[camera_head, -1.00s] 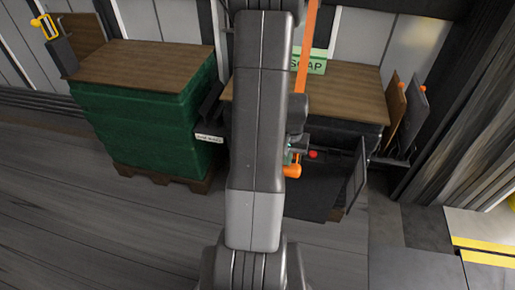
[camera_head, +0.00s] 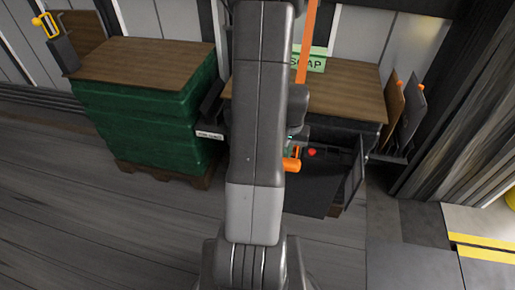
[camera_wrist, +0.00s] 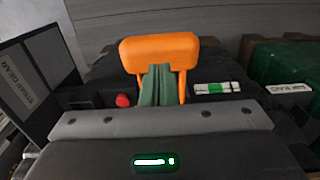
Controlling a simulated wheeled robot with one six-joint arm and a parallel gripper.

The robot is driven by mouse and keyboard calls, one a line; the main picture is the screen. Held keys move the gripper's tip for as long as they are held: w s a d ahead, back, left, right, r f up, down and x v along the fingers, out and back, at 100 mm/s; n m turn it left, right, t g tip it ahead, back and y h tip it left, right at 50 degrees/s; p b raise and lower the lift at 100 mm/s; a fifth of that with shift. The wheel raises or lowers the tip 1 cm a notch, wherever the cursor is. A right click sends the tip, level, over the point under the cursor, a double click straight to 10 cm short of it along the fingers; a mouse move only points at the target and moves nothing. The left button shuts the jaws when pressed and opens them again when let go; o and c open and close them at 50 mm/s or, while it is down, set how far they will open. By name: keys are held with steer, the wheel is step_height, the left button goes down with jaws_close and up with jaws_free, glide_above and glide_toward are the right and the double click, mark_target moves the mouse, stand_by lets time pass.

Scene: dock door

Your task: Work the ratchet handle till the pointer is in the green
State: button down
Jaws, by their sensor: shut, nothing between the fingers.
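The orange ratchet handle (camera_wrist: 160,50) fills the upper middle of the wrist view, with its two side legs coming down toward me. In the head view only the handle's orange end (camera_head: 291,164) shows beside my arm. My gripper (camera_wrist: 160,72) is shut and empty, its grey-green fingers between the handle's legs and the tips at its crossbar. I cannot tell if they touch it. A white gauge (camera_wrist: 213,88) with a green band in its middle lies right of the handle. Its pointer is too small to make out.
A red knob (camera_wrist: 123,100) sits left of the handle. A panel marked STRAP GEAR (camera_wrist: 27,82) stands at the left of the wrist view. Floor at front left is clear.

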steer(key=shift+f, duration=0.1)
steer(key=shift+f+b, duration=2.4)
steer(key=shift+f, duration=0.5)
steer(key=shift+r, duration=0.1)
step_height(320, 180, up, 6)
steer(key=p, duration=0.4)
steer(key=shift+p, duration=0.4)
steer(key=shift+f, duration=0.25)
steer(key=shift+f+b, duration=2.6)
steer(key=shift+f, duration=0.4)
steer(key=shift+r+p, duration=2.5)
steer(key=shift+r, duration=0.75)
